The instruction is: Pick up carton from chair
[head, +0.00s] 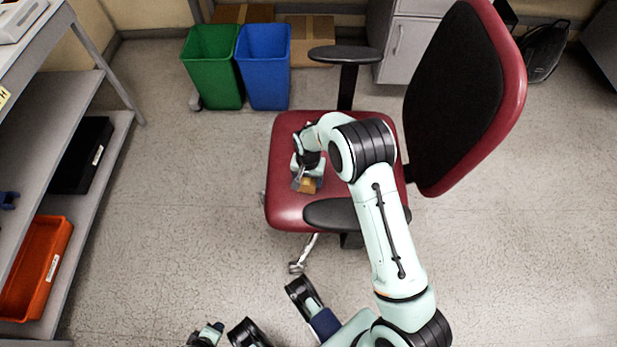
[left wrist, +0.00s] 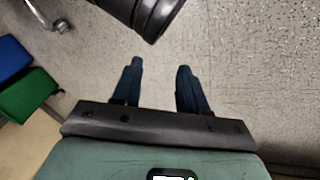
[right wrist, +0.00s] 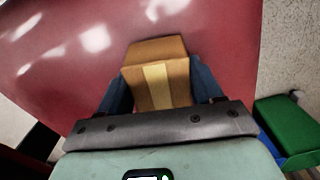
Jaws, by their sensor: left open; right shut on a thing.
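The carton (right wrist: 158,78) is a small brown box with a lighter tape strip. In the right wrist view it sits between my right gripper's (right wrist: 160,92) two blue fingers, which are shut on it. In the head view the carton (head: 308,185) shows just below my right gripper (head: 306,182), over the red seat of the chair (head: 285,205). I cannot tell whether the carton touches the seat. My left gripper (left wrist: 158,85) is open and empty above the floor; in the head view its hand is low at the bottom edge.
A green bin (head: 212,70) and a blue bin (head: 264,70) stand behind the chair to the left. The chair's armrests (head: 343,54) and tall backrest (head: 455,95) flank the seat. A grey shelf (head: 108,135) with an orange tray (head: 38,268) is at left. Floor between is clear.

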